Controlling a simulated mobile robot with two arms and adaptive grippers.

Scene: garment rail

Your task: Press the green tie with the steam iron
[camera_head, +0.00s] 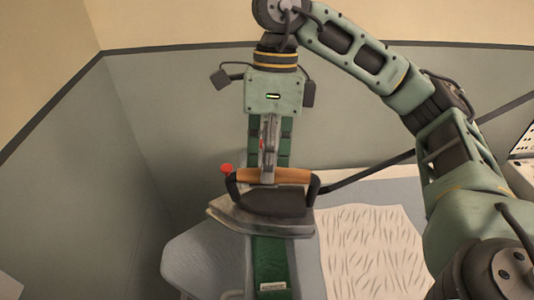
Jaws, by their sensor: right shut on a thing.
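The steam iron (270,205) has a dark body, a metal soleplate and a wooden handle. My right gripper (270,165) comes down from above and is shut on the handle. The green tie (270,265) lies lengthwise on the ironing board (205,255). Its lower part shows below the iron and a bit shows above, behind the gripper. The iron covers its middle. I cannot tell whether the soleplate touches the tie. My left gripper is not in view.
A white patterned cloth (370,250) lies on the board to the right of the tie. A red knob (227,169) shows at the iron's left. A dark cord or bar (375,170) runs to the right from the iron. Grey walls stand behind and at left.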

